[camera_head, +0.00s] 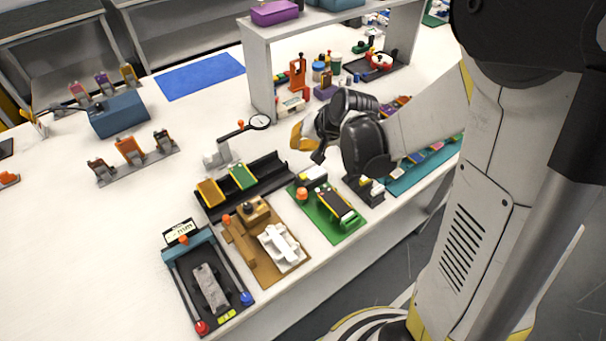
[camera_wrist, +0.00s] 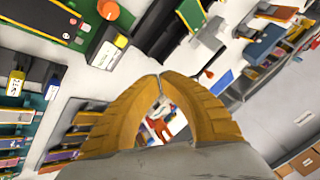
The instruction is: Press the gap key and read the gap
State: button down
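A dark gauge fixture (camera_head: 176,273) with a teal bar lies at the front left of the table in the head view. Its small white display (camera_head: 181,231) seems to show a dash and "mm". A grey metal piece (camera_head: 211,287) lies in its middle. A red knob (camera_head: 202,328) and a blue knob (camera_head: 247,298) are at its front corners, with a yellow-green key or label (camera_head: 226,316) between them; its lettering is too small to read. My gripper (camera_head: 300,140) is above the table, well right of and behind the fixture. In the wrist view its yellow fingertips (camera_wrist: 160,76) meet, with nothing held.
A brown board with a white part (camera_head: 280,246), a green board (camera_head: 329,215) and a black tray (camera_head: 266,183) stand between the fixture and my gripper. A magnifier (camera_head: 259,122) rises behind them. The table left of the fixture is clear.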

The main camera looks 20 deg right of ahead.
aim_at(300, 174)
jog(key=shift+f+b, duration=3.5)
jog(key=shift+f, duration=0.85)
jog(key=shift+f+b, duration=0.4)
jog(key=shift+b, duration=0.05)
jog(key=shift+f+b, duration=0.5)
jog(key=shift+f, duration=0.05)
jog(key=shift+r, duration=0.1)
jog(key=shift+r+p, duration=0.75)
jog(key=shift+r, duration=0.15)
jog(key=shift+r, duration=0.1)
notch_tip(300, 174, up, 5)
jog(key=p, duration=0.4)
